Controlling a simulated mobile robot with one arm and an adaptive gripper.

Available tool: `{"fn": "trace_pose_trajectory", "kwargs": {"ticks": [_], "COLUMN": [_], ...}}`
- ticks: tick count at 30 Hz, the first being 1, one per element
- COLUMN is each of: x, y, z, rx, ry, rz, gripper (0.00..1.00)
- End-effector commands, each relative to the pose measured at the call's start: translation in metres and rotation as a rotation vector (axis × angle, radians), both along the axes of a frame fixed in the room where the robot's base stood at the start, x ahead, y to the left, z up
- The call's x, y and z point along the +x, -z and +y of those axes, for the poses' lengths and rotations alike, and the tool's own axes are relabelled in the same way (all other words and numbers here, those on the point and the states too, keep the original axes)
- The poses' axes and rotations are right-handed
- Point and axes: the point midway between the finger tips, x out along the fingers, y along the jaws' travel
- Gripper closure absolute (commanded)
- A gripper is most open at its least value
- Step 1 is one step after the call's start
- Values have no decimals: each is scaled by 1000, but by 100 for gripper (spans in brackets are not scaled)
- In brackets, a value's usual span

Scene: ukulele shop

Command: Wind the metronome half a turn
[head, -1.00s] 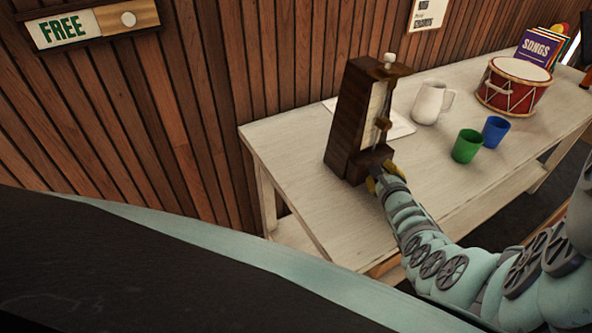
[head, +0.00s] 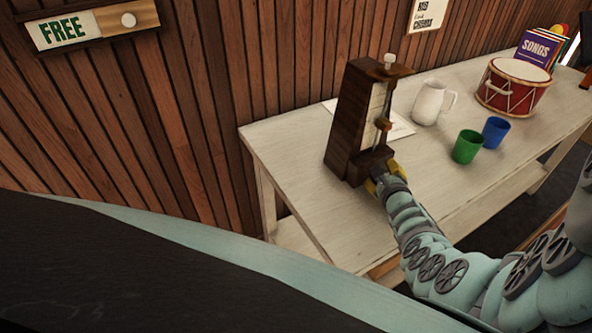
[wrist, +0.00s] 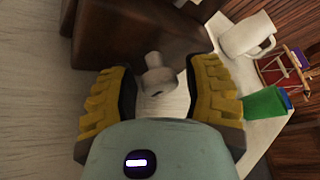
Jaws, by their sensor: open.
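The dark brown wooden metronome (head: 347,120) stands upright near the left end of the white table. Its pale front panel, pendulum rod and white top knob show in the head view. In the wrist view its dark side (wrist: 130,35) fills the top, and a small grey winding key (wrist: 157,76) sticks out of it. My gripper (head: 374,184) is low beside the metronome. In the wrist view my gripper (wrist: 158,88) is open, with one yellow-backed finger on each side of the key and a gap to each. In the head view the key is hidden.
On the table (head: 290,143) a white jug (head: 430,103), a green cup (head: 467,147), a blue cup (head: 495,132) and a red drum (head: 512,88) stand to the right of the metronome. A paper sheet (head: 402,128) lies behind it. The wood-slat wall (head: 230,70) is close behind.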

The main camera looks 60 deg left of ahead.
Motion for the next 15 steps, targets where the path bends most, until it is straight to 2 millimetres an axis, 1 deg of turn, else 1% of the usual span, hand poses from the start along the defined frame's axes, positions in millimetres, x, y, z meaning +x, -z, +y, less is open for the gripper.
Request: {"fn": "trace_pose_trajectory", "kwargs": {"ticks": [7,15], "x": [-4,-18], "y": [-2,-2], "z": [-11,-30], "rx": [-4,1], "ry": [9,5], "rz": [0,0], "gripper": [51,51]}}
